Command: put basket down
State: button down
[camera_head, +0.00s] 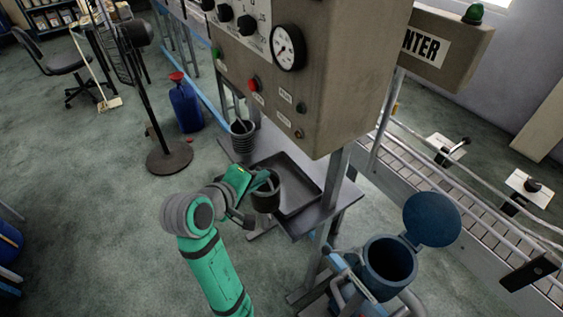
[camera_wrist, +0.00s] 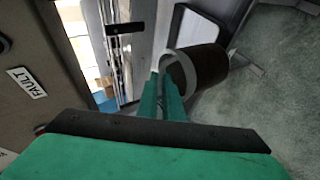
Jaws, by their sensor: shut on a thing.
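The basket (camera_head: 266,202) is a small dark round container with an open top. My gripper (camera_head: 262,182) is shut on its rim at the near left edge of the table in the head view. In the wrist view, the green fingers (camera_wrist: 172,92) pinch the rim of the basket (camera_wrist: 208,66), which appears tilted there. A dark rectangular tray (camera_head: 302,201) lies on the grey table (camera_head: 330,208) just right of the basket. I cannot tell whether the basket touches the tray or hangs above it.
A ribbed dark container (camera_head: 242,142) stands at the table's back left. A grey control box (camera_head: 340,95) with a gauge overhangs the table. A blue open-lidded vessel (camera_head: 388,265) stands at front right, beside a roller conveyor (camera_head: 480,195). A blue canister (camera_head: 186,107) stands behind on open floor.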

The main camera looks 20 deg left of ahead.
jog(key=w+d+f, duration=0.2)
jog(key=w+f, duration=0.1)
jog(key=w, duration=0.8)
jog(key=shift+w+f, duration=0.25)
jog(key=shift+d, duration=0.2)
jog(key=c, duration=2.3)
grip_release()
jog(key=shift+f, duration=0.1)
jog(key=o, duration=0.4)
jog(key=shift+s, duration=0.1)
jog(key=v, duration=1.2)
jog(key=shift+a, duration=0.15)
